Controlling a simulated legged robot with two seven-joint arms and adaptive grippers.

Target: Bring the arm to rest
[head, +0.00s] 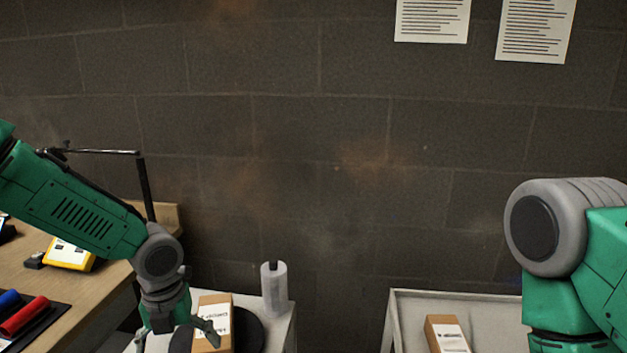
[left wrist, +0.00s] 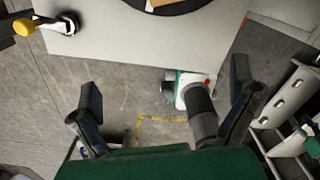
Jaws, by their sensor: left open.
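My left arm comes in from the left in the head view, and its gripper (head: 176,340) points down over the white table (head: 285,325). In the left wrist view the gripper (left wrist: 165,88) has its two fingers wide apart with nothing between them. A cardboard box (head: 214,312) with a white label stands just right of the gripper on a dark round plate (head: 250,330). My right arm shows at the right edge of the head view; its gripper is out of frame.
A wooden bench (head: 115,275) at left holds a yellow device (head: 68,254) and a red cylinder (head: 24,316). A white roll (head: 274,290) stands behind the plate. A second box (head: 447,335) sits in a pale tray (head: 490,303). A grey shelf (left wrist: 288,100) stands right in the wrist view.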

